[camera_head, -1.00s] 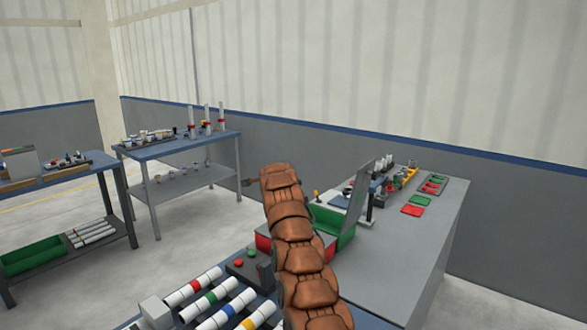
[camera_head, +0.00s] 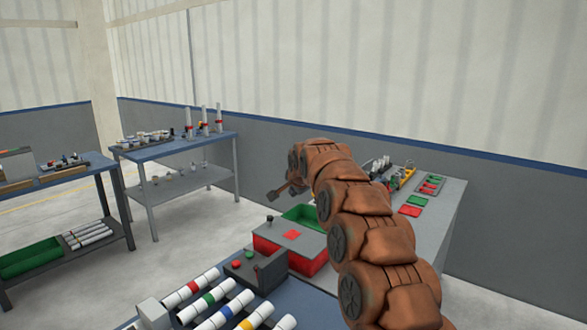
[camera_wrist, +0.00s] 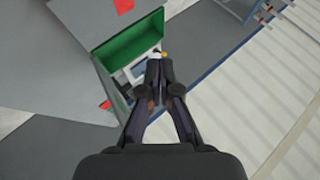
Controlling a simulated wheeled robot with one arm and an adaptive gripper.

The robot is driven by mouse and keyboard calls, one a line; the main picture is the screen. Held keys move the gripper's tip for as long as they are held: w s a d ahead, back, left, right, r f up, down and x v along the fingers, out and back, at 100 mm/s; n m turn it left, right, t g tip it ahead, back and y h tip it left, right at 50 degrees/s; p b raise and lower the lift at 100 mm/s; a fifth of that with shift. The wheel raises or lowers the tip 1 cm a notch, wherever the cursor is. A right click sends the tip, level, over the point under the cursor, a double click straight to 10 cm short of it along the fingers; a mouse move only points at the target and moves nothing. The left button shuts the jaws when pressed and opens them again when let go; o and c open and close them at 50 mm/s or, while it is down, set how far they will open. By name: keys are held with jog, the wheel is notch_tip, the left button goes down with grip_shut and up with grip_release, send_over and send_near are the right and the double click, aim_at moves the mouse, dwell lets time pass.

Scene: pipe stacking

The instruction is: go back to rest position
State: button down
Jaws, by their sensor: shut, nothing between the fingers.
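My gripper (camera_head: 275,196) shows small and dark at the far end of my brown arm in the head view, held in the air above and beyond the red box (camera_head: 290,247). In the wrist view my gripper (camera_wrist: 158,72) has its fingertips together with nothing between them. A green bin (camera_wrist: 128,48) lies below and to the left of the fingertips there. My gripper touches nothing that I can see.
Pipes with coloured bands (camera_head: 222,300) lie in front at the lower middle. A control box with buttons (camera_head: 247,265) stands beside the red box. A grey bench (camera_head: 442,215) is partly behind my arm. A blue-topped table (camera_head: 180,146) stands at the back left.

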jog(key=s+d+f+n+g, duration=0.3)
jog(key=s+d, duration=0.3)
jog(key=s, duration=1.5)
jog(key=s+d+f+n+g+h, duration=0.1)
jog(key=s+d+f+n+g, duration=0.2)
jog(key=s, duration=1.9)
jog(key=s+d+f+n+g, duration=0.3)
jog(key=s+d, duration=0.6)
jog(key=s, duration=1.3)
notch_tip(320, 180, down, 4)
jog(key=shift+r+g+h, duration=0.15)
jog(key=shift+g+h, duration=0.25)
jog(key=shift+g, duration=0.6)
